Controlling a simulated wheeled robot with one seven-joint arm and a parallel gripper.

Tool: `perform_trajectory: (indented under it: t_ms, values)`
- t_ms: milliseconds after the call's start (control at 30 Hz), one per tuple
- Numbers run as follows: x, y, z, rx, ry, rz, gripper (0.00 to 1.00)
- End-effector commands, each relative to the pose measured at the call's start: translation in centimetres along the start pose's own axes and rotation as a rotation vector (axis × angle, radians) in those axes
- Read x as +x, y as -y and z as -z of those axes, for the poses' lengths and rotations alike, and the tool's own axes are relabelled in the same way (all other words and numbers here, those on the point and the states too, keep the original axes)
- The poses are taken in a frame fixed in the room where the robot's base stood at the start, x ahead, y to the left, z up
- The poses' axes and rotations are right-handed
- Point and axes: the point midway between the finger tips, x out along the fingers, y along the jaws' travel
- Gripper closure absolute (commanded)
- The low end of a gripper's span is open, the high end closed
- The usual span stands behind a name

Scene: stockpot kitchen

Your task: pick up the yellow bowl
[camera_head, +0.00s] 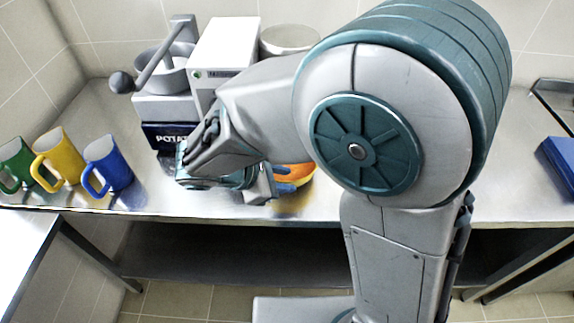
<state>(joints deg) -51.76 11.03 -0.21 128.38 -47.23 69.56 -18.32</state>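The yellow bowl (297,177) sits on the steel counter, mostly hidden behind my arm. Its visible part is yellow-orange, with a blue patch showing at its upper left; I cannot tell what that patch is. My gripper (262,186) is low over the counter, at the bowl's left side in the picture. The arm hides part of the gripper and the bowl, so I cannot tell whether the fingers touch the bowl or how wide they are apart.
Green (15,165), yellow (59,157) and blue (108,166) mugs stand at the left. A potato machine (163,104), a white box (225,57) and a round pot (290,40) stand behind. A blue object (558,160) lies far right. The counter (495,170) is clear right of my arm.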

Motion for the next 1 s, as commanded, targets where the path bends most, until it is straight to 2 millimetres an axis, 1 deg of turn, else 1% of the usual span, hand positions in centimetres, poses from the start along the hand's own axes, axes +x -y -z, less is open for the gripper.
perform_trajectory:
  t_ms: [33, 100, 200, 433, 467, 500, 533, 567, 1000]
  values:
    - [0.8, 0.1, 0.0, -0.001, 0.003, 0.003, 0.72]
    - [1.8, 0.1, 0.0, 0.001, 0.002, 0.002, 0.72]
    - [2.5, 0.1, 0.0, 0.0, 0.0, 0.001, 0.72]
    - [2.6, 0.1, 0.0, 0.001, 0.0, 0.0, 0.72]
    - [2.6, 0.1, 0.0, 0.001, 0.0, 0.0, 0.77]
    - [2.6, 0.1, 0.0, 0.001, 0.0, 0.0, 0.89]
    - [2.6, 0.1, 0.0, 0.001, 0.0, 0.0, 0.97]
    - [2.6, 0.1, 0.0, 0.001, 0.0, 0.0, 1.0]
    - [2.4, -0.1, -0.2, 0.002, -0.002, -0.001, 1.0]
